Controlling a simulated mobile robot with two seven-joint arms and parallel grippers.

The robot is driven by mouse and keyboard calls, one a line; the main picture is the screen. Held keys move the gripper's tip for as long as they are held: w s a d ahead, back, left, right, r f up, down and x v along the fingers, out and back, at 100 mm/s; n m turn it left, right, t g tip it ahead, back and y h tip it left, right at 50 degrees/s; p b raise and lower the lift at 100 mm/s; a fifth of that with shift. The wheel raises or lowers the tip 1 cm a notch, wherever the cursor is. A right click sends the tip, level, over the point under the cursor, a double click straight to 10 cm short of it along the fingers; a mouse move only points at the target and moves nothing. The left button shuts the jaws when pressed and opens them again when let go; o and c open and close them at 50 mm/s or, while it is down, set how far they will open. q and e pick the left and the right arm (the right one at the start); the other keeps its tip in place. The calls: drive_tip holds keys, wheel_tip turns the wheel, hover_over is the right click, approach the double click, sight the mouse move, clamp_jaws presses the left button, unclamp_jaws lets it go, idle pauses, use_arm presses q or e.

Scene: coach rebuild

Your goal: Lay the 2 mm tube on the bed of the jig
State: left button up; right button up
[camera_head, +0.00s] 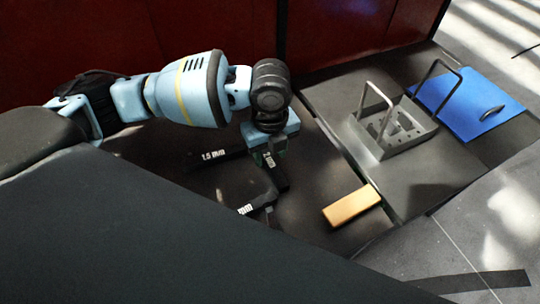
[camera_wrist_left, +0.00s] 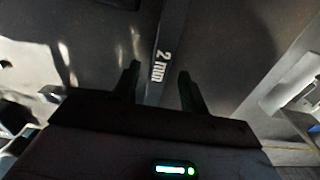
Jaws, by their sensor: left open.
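The 2 mm tube (camera_head: 279,180) is a dark, flat-looking bar with a white "2 mm" label, lying on the dark surface below my left gripper (camera_head: 267,160). In the left wrist view the tube (camera_wrist_left: 172,30) runs down between the two open fingers of my left gripper (camera_wrist_left: 158,85), with a gap on each side. Whether the fingers are down at its height I cannot tell. The jig (camera_head: 391,146) is a grey metal frame with two upright handles, to the right of the gripper in the head view. My right gripper is not in view.
An orange block (camera_head: 351,207) lies between tube and jig on the near side. A blue panel (camera_head: 465,103) with a handle lies beyond the jig.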

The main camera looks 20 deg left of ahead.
sight(271, 160)
use_arm(q)
wheel_tip(271, 160, up, 10)
drive_tip(key=shift+p, duration=0.4)
drive_tip(key=shift+o, duration=0.5)
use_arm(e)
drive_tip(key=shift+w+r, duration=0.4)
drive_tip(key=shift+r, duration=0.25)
use_arm(q)
drive_tip(key=shift+w, duration=0.1)
